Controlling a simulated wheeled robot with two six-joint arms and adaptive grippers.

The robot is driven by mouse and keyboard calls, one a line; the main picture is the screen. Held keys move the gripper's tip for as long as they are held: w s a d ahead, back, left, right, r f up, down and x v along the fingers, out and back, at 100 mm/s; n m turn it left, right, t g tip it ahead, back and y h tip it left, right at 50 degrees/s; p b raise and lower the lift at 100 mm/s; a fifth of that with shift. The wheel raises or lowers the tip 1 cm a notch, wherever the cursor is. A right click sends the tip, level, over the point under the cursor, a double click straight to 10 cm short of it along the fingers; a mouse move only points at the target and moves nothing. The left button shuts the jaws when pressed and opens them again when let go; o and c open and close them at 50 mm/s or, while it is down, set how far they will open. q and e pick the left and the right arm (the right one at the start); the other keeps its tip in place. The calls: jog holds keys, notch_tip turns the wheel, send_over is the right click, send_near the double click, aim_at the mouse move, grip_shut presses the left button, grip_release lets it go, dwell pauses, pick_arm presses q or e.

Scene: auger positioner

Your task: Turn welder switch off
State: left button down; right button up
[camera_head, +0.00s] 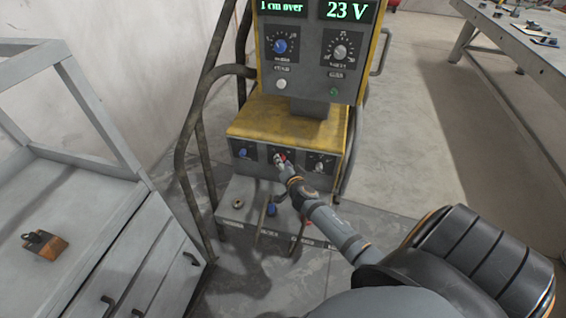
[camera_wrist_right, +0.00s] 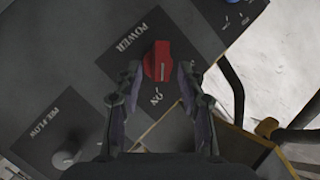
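The welder (camera_head: 285,125) is a yellow and grey machine with a lit display reading 23 V. In the right wrist view its red power switch (camera_wrist_right: 158,62) sits on a dark panel marked POWER, with the word ON just below it. My right gripper (camera_head: 281,160) is at the lower front panel, over the middle control, and partly hides the red switch in the head view. In the wrist view its two fingers (camera_wrist_right: 158,78) are apart, one on each side of the red switch, with a small gap on both sides. My left gripper is not in view.
A blue knob (camera_head: 243,153) and a pale knob (camera_head: 319,165) flank the switch. A PRE-FLOW knob (camera_wrist_right: 65,155) shows in the wrist view. Dark tube rails (camera_head: 190,160) stand left of the welder. A grey cabinet (camera_head: 150,255) is at left, a table (camera_head: 500,40) at upper right.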

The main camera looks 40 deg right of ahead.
jog(key=shift+w+d, duration=0.1)
jog(key=shift+w, duration=0.15)
grip_shut()
